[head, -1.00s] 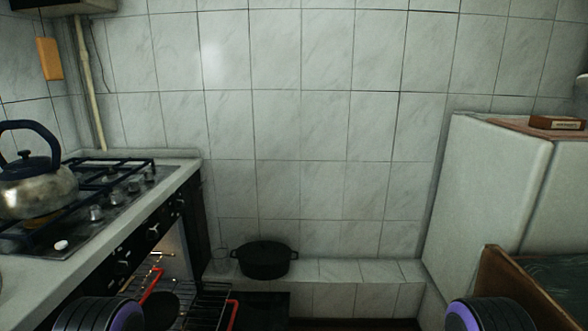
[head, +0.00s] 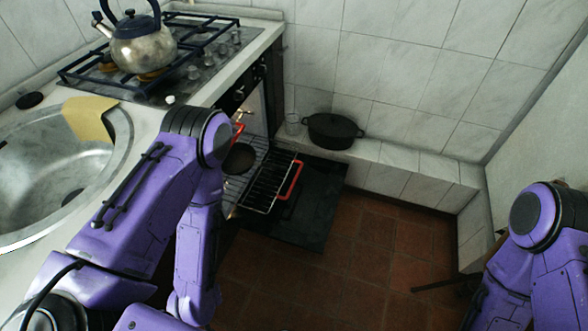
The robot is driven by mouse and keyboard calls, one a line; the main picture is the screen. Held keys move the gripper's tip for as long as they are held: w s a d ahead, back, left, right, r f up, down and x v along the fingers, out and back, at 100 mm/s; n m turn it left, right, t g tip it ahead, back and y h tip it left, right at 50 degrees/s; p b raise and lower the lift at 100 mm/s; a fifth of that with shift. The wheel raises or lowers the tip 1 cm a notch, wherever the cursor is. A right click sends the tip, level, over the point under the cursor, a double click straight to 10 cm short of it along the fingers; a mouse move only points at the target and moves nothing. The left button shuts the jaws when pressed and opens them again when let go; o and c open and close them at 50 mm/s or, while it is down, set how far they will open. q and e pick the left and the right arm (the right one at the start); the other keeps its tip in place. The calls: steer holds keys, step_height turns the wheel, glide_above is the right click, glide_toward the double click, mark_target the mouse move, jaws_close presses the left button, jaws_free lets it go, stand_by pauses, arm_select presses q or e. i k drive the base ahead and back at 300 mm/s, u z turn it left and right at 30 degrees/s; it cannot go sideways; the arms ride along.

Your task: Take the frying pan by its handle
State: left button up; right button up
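A dark round pan (head: 239,158), which looks like the frying pan, lies inside the open oven on a wire rack. My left arm partly covers the oven, and I cannot make out the pan's handle. A red piece (head: 237,130) shows just above the pan; I cannot tell what it belongs to. My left arm stands in front of the counter and my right arm is at the right edge. Neither gripper shows in the head view.
The oven door (head: 318,205) is folded down, with a pulled-out rack (head: 268,182) with a red front edge over it. A black two-handled pot (head: 333,132) and a glass (head: 292,124) stand on the tiled ledge. A kettle (head: 140,50) stands on the stove. Tiled floor (head: 350,275) is clear.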

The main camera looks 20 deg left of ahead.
mark_target(241, 158)
steer(key=z, duration=0.1)
steer(key=i, duration=0.85)
steer(key=u, duration=0.3)
